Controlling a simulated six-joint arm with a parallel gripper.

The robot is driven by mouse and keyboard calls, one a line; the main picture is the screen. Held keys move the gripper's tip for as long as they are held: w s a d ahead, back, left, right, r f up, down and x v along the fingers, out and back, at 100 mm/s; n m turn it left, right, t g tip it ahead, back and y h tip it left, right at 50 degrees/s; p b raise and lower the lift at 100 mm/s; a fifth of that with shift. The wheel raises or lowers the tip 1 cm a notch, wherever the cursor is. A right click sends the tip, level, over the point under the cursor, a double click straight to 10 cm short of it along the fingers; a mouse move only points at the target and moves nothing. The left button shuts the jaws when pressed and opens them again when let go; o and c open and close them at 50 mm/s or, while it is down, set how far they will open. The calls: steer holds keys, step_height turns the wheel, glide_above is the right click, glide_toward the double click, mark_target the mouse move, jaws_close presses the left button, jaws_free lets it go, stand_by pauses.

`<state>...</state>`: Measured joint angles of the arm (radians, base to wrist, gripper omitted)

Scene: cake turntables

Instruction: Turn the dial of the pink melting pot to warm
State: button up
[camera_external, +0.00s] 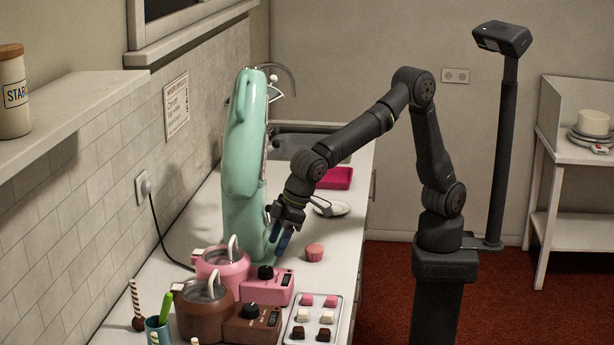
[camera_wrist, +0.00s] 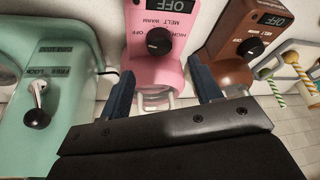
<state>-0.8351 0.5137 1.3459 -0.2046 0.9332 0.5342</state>
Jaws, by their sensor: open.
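The pink melting pot (camera_external: 222,266) stands on the counter with its pink control box (camera_external: 268,290) and black dial (camera_external: 265,272). In the wrist view the dial (camera_wrist: 158,41) sits on the pink box (camera_wrist: 143,70) among HIGH, OFF, MELT and WARM labels. Its small display (camera_wrist: 157,12) reads OFF. The dial's pointer is too small to read. My gripper (camera_external: 281,248) is above and behind the pink box in the external view. In the wrist view my gripper (camera_wrist: 160,68) is open and empty, its fingers on either side of the pink box, apart from the dial.
A brown pot (camera_external: 203,312) with a similar dial (camera_wrist: 250,47) stands next to the pink one. A mint stand mixer (camera_external: 243,170) rises close beside my gripper. A tray of chocolates (camera_external: 294,333) and a pink cupcake (camera_external: 314,252) lie near the counter's front edge.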

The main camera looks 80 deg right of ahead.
mark_target(266, 269)
steer(key=x, duration=0.7)
steer(key=shift+w+f, duration=0.15)
steer(key=shift+f, duration=0.15)
steer(key=c, duration=1)
steer(key=shift+m, duration=0.4)
steer(key=m+h, duration=0.1)
steer(key=m, duration=0.1)
steer(key=m+h, duration=0.1)
steer(key=m, duration=0.1)
steer(key=shift+a+t, duration=0.2)
steer(key=shift+t, duration=0.1)
steer(key=shift+m+h, duration=0.9)
steer(key=shift+m, duration=1.6)
